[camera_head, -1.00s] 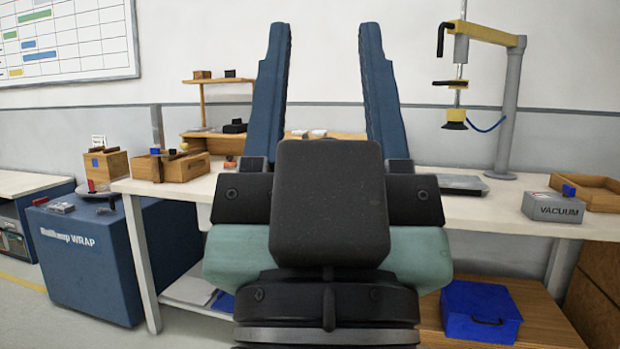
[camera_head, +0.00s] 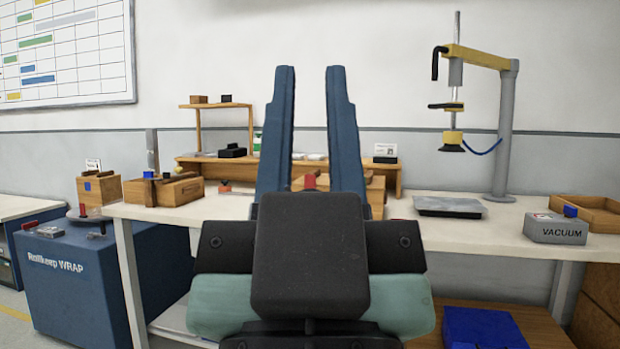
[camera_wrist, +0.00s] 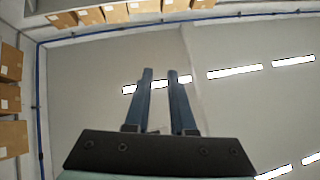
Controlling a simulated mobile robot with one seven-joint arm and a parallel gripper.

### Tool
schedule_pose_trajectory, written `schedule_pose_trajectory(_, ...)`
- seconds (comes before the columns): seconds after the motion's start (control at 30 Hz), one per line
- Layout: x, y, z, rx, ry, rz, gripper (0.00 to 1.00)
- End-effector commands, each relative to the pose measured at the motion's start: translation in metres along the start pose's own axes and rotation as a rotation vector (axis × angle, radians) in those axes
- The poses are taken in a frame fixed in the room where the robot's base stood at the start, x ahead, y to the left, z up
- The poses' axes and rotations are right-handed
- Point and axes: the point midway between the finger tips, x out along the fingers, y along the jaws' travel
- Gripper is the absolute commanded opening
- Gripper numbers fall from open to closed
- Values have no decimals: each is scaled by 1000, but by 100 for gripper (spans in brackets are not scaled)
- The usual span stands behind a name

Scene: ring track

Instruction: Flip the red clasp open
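A small red piece (camera_head: 310,181), which looks like the clasp, shows between my fingers on the front of a wooden box (camera_head: 376,192) on the workbench. My gripper covers most of the box, so I cannot tell the clasp's exact position. My gripper (camera_head: 310,72) points upward in front of the bench, its two blue fingers apart with a narrow gap and nothing held. In the wrist view my gripper (camera_wrist: 160,74) is also parted and empty, against the ceiling. The clasp is not in the wrist view.
On the bench (camera_head: 470,231) stand a wooden box (camera_head: 174,190) at left, a grey tray (camera_head: 450,207), a vacuum unit (camera_head: 556,228) and a press stand (camera_head: 503,130) at right. A blue wrap machine (camera_head: 75,268) stands at left. A blue case (camera_head: 485,328) lies below.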

Motion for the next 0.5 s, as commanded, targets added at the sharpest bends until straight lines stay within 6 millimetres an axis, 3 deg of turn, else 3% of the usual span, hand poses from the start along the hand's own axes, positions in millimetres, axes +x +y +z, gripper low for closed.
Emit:
schedule_pose_trajectory(0.03,6,0,-5,0,0,0,12)
schedule_pose_trajectory(0.1,14,0,-13,0,0,0,0)
schedule_pose_trajectory(0.27,43,0,-41,0,0,0,0)
schedule_pose_trajectory(0.5,104,0,-99,0,0,-1,0)
